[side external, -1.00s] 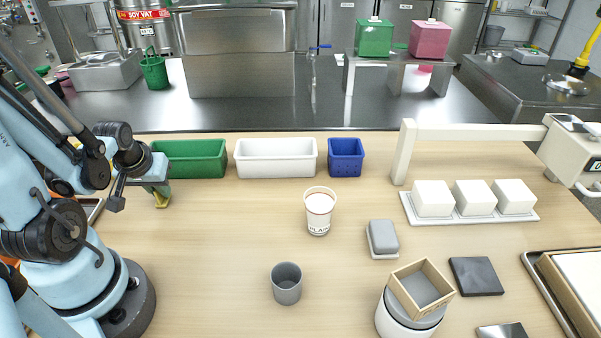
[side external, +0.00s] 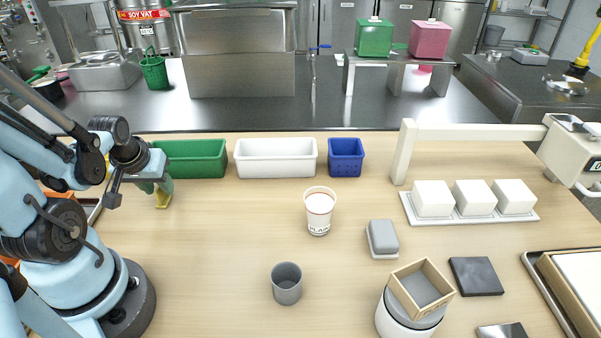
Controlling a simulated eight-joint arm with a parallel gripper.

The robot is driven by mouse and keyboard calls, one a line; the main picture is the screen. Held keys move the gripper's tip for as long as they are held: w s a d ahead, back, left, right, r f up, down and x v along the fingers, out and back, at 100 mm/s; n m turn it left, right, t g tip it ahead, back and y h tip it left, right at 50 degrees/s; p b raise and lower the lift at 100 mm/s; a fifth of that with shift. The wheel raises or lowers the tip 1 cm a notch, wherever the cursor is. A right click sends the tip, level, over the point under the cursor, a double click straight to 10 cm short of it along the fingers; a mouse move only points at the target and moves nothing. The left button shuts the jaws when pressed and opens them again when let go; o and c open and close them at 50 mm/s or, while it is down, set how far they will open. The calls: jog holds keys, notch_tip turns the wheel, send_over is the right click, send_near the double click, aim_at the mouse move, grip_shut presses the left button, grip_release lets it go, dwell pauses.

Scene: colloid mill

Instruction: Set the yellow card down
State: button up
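My gripper (side external: 162,197) is at the left, low in front of the green bin, pointing down toward the wooden table. A small yellow patch shows at its lower end. It is too small to tell whether this is the yellow card or part of the fingers. Another bit of yellow (side external: 108,166) shows behind my arm links, mostly hidden. No yellow card lies in plain view on the open table. The finger gap cannot be made out from this side.
A green bin (side external: 190,159), white bin (side external: 276,158) and blue basket (side external: 346,158) line the back edge. A plain cup (side external: 319,212), grey cup (side external: 286,284), sponge-like grey block (side external: 382,237) and wooden box (side external: 444,293) stand further right. The table's left middle is clear.

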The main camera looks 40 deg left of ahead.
jog(key=shift+v, duration=3)
jog(key=w+d+r+m+t+h, duration=0.1)
jog(key=w+d+r+m+t, duration=0.1)
jog(key=d, duration=0.5)
jog(key=w+d+r+m+t+h, duration=0.2)
jog(key=w+d+r+m, duration=0.1)
jog(key=w+d+m, duration=0.4)
jog(key=w+d, duration=0.1)
jog(key=w, duration=0.1)
jog(key=shift+w+d+r, duration=0.25)
jog(key=shift+r, duration=0.15)
